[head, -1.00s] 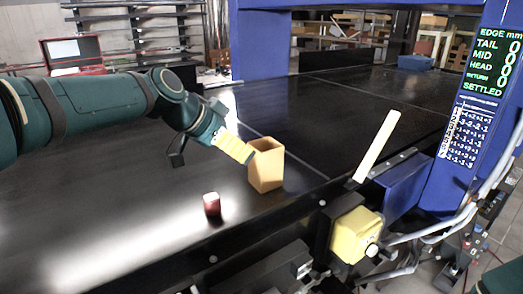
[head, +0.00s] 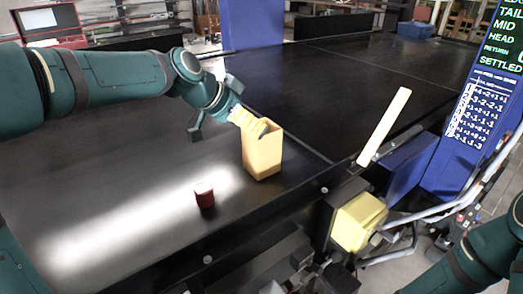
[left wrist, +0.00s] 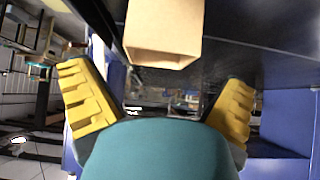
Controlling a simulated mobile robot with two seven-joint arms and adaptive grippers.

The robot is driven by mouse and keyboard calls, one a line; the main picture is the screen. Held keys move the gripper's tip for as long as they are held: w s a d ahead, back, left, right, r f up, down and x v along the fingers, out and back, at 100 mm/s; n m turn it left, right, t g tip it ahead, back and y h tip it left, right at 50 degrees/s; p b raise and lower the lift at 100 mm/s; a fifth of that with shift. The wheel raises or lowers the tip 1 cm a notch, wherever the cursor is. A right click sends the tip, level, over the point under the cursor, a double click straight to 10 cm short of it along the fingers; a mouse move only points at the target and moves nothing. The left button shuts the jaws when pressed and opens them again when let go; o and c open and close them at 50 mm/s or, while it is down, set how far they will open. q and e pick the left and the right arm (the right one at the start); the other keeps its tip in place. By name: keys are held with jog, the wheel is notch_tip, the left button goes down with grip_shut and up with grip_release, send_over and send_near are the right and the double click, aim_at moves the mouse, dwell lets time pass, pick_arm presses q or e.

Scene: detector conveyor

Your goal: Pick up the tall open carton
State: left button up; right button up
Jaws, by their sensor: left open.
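The tall open carton (head: 263,155) is tan and stands upright on the black conveyor, its open top facing up. In the left wrist view the carton (left wrist: 165,32) shows at the top, between the lines of the two fingers. My left gripper (head: 250,122) is at the carton's top rim in the head view, and one yellow finger overlaps the opening. In the left wrist view the two yellow fingers of my left gripper (left wrist: 160,98) are spread wide with nothing between them. I cannot tell whether a finger touches the carton. My right gripper is not in view.
A small dark red block (head: 204,196) stands on the conveyor (head: 110,200) left of the carton. A pale yellow lever (head: 385,127) rises at the near edge, by a yellow box (head: 358,222). A blue post with a display (head: 490,90) stands at right. The belt behind is clear.

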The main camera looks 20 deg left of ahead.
aim_at(262, 149)
pick_arm(q)
jog(key=shift+p+x, duration=0.45)
jog(key=shift+x, duration=2.3)
jog(key=shift+r, duration=0.1)
jog(key=c, duration=1.1)
